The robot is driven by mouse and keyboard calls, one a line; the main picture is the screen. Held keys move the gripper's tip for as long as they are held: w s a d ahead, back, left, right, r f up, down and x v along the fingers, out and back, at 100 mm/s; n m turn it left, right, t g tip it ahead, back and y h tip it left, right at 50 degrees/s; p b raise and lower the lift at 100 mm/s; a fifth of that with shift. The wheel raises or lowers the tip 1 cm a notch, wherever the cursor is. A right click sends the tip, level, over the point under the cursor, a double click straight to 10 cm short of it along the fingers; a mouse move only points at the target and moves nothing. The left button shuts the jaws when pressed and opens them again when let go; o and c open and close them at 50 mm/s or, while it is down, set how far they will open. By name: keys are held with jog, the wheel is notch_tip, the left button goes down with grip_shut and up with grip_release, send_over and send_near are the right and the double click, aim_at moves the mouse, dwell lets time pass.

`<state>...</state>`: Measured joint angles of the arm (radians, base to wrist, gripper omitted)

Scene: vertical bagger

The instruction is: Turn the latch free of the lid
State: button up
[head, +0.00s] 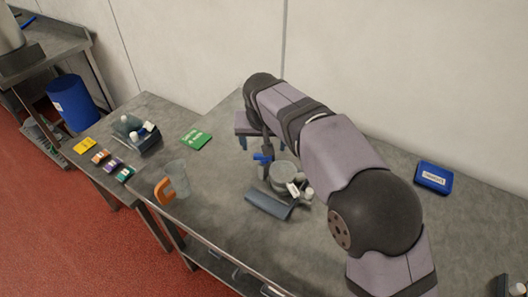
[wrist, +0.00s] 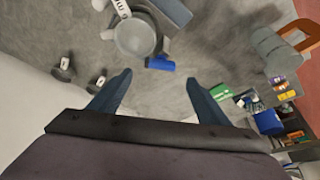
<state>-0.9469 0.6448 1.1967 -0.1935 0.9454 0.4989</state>
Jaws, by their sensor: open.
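The lid (head: 284,171) is a grey round disc on a small fixture in the middle of the bench; it also shows in the wrist view (wrist: 135,38). A blue piece (head: 262,157), which looks like the latch's handle, sits at the lid's edge; it also shows in the wrist view (wrist: 160,63). My gripper (head: 263,146) is above and behind the blue piece. In the wrist view its two fingers (wrist: 158,90) are wide apart and empty, and the blue piece appears just beyond their tips. Whether the latch overlaps the lid is unclear.
A white tag (head: 294,189) hangs beside the lid. A dark blue-grey block (head: 269,204) lies in front. A clear jug with an orange handle (head: 165,188) stands left. A green card (head: 196,138) and a blue box (head: 433,178) lie farther off. The bench between is clear.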

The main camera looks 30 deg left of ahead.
aim_at(264, 161)
jog(key=shift+p+x, duration=1.2)
jog(key=shift+x, duration=2.35)
jog(key=c, duration=1.1)
jog(key=shift+o, duration=0.2)
jog(key=shift+n, duration=0.4)
jog(key=n+y, duration=0.1)
jog(key=n, duration=0.1)
jog(key=n+g, duration=0.1)
jog(key=n, duration=0.1)
jog(key=shift+w+d+f+g+y, duration=0.1)
jog(key=shift+w+d+g+y, duration=0.05)
jog(key=shift+g+y, duration=0.2)
jog(key=n+g, duration=0.1)
jog(key=n, duration=0.3)
jog(key=shift+w+y+b, duration=0.15)
jog(key=shift+y+b, duration=0.1)
jog(key=shift+b, duration=0.15)
jog(key=shift+n+g, duration=0.65)
jog(key=shift+n, duration=0.85)
